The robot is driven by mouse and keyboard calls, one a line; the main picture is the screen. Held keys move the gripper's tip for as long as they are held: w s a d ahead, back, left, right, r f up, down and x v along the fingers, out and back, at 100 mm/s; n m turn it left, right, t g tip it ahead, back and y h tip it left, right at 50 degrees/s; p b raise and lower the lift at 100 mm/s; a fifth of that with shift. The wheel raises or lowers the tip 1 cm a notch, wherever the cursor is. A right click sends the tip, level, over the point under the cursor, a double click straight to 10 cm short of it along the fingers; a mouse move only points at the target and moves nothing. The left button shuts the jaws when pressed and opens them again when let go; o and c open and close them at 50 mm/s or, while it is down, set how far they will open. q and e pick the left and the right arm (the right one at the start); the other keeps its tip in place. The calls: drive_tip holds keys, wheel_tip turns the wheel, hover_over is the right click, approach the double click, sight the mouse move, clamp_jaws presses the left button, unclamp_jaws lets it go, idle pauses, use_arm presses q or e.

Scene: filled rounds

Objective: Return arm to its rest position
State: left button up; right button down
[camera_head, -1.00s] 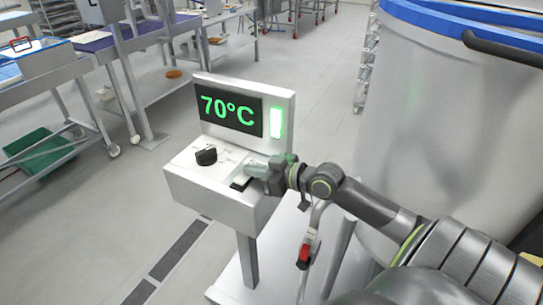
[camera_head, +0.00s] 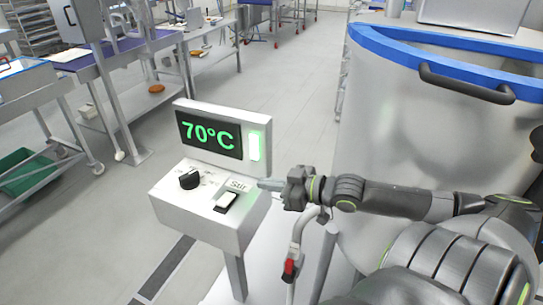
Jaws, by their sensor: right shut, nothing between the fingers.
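My right gripper (camera_head: 268,184) is shut and empty. It is just right of the control box (camera_head: 205,213), near the top right edge of its panel. My right arm comes in from the right, in front of the large steel vat (camera_head: 430,130). The switch is clear of the gripper. My left gripper is not in view.
The vat has a blue rim (camera_head: 385,42) and a dark handle (camera_head: 466,84), close behind my right arm. A thin pipe with a red valve handle (camera_head: 290,268) stands below the gripper. Steel tables and a green bin (camera_head: 25,171) are at left. The floor between is open.

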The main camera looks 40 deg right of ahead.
drive_tip(key=shift+s+d, duration=0.1)
drive_tip(key=shift+s, duration=0.15)
idle(0.3)
drive_tip(key=s+d+f+m+g+h+b, duration=0.15)
drive_tip(key=d+f+h, duration=0.25)
drive_tip(key=d+f, duration=0.5)
drive_tip(key=s+d+f+m+h, duration=0.1)
drive_tip(key=d+f+m+h, duration=0.3)
drive_tip(key=f, duration=0.9)
drive_tip(key=s+d+f+g, duration=0.2)
drive_tip(key=s+f, duration=0.3)
drive_tip(key=f, duration=0.6)
drive_tip(key=s+a+f+g+b, duration=0.1)
drive_tip(key=s+a+f+g, duration=0.25)
drive_tip(key=s+f, duration=0.45)
drive_tip(key=s+a+f+g+b, duration=0.15)
drive_tip(key=s+a+f, duration=0.35)
drive_tip(key=f, duration=0.6)
drive_tip(key=s+a+f+g, duration=0.2)
drive_tip(key=s+a+f, duration=0.3)
drive_tip(key=s+a, duration=0.2)
drive_tip(key=s+a+f+g+y, duration=0.1)
drive_tip(key=s+a+f+g, duration=0.1)
drive_tip(key=s+a+f, duration=0.3)
drive_tip(key=s+a, duration=0.2)
drive_tip(key=s, duration=0.1)
drive_tip(key=shift+a, duration=0.2)
